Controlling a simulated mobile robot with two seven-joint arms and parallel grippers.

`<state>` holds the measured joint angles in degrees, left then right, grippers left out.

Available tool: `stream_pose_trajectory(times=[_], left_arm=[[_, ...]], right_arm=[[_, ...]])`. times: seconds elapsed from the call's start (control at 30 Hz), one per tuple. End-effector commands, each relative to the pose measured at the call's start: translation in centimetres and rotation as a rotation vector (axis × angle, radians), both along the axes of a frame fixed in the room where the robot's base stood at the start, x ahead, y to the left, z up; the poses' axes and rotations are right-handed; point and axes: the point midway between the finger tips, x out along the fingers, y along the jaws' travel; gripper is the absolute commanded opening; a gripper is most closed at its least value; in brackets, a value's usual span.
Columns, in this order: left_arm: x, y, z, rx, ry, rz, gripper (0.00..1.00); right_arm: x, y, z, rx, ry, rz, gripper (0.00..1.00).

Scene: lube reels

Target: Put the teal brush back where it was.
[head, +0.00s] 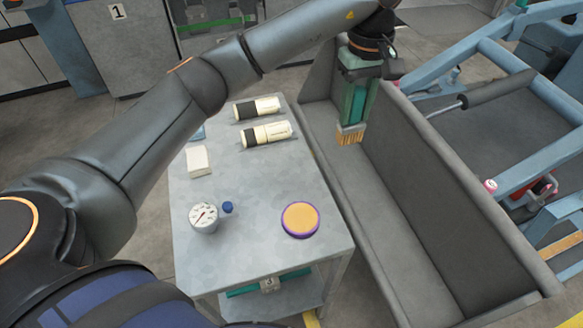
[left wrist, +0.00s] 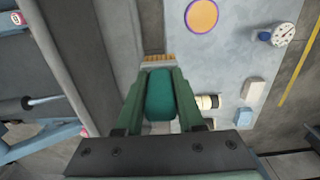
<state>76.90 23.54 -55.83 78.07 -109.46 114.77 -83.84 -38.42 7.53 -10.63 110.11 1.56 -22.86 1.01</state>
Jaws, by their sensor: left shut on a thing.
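The teal brush (head: 356,103) has a teal body and tan bristles that point down. My left gripper (head: 354,118) is shut on the brush and holds it upright over the grey trough, close to its left wall and beside the table. In the left wrist view the teal body of the brush (left wrist: 160,95) sits between the green fingers of my left gripper (left wrist: 160,80), with the bristles beyond the fingertips. The brush does not touch the trough or the table as far as I can see. My right gripper is not in view.
The grey table (head: 240,258) carries two cream-and-black cylinders (head: 266,134), a white box (head: 199,161), a dial gauge (head: 204,217), a blue cap (head: 227,207) and a purple-rimmed orange disc (head: 300,219). The long grey trough (head: 385,215) looks empty. A blue frame (head: 510,185) stands right.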

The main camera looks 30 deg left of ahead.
Motion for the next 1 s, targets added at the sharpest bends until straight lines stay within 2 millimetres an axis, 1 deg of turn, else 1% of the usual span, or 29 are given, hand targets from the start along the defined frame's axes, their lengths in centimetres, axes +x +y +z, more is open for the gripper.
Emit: stream_pose_trajectory(times=[0.03, 0.1, 0.2, 0.33, 0.47, 0.57, 0.6, 0.77, 0.8, 0.9, 1.0], left_arm=[[0.0, 0.0, -2.6, 0.0, 0.0, -0.001, 0.0], [0.0, 0.0, -3.9, 0.0, 0.0, -0.001, 0.0], [0.0, 0.0, -5.1, 0.0, -0.001, -0.002, 0.0], [0.0, 0.1, -5.8, 0.0, -0.001, -0.001, 0.0], [-0.3, 1.3, -6.4, 0.0, 0.001, 0.001, 0.0], [-0.9, 3.4, -7.3, 0.0, 0.004, 0.002, 0.0], [-1.2, 4.4, -7.7, 0.001, 0.003, 0.003, 0.0], [-2.3, 8.2, -9.5, 0.002, 0.004, 0.003, 0.0], [-2.5, 9.2, -9.9, 0.003, 0.004, 0.004, 0.0], [-3.0, 10.6, -12.1, 0.002, 0.006, 0.001, 0.0], [-3.2, 11.8, -13.5, 0.001, 0.004, 0.0, 0.0]], right_arm=[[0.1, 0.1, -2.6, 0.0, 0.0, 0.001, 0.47], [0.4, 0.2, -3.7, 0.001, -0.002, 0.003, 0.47], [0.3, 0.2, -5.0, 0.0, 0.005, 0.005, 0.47], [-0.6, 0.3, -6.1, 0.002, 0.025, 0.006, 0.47], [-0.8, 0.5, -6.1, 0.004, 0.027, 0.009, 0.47], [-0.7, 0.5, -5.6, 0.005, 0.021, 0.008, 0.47], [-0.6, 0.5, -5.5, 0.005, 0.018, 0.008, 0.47], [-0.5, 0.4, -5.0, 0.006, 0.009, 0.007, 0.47], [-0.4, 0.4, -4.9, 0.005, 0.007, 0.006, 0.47], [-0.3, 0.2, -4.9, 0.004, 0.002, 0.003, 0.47], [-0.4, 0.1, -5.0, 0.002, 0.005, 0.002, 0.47]])
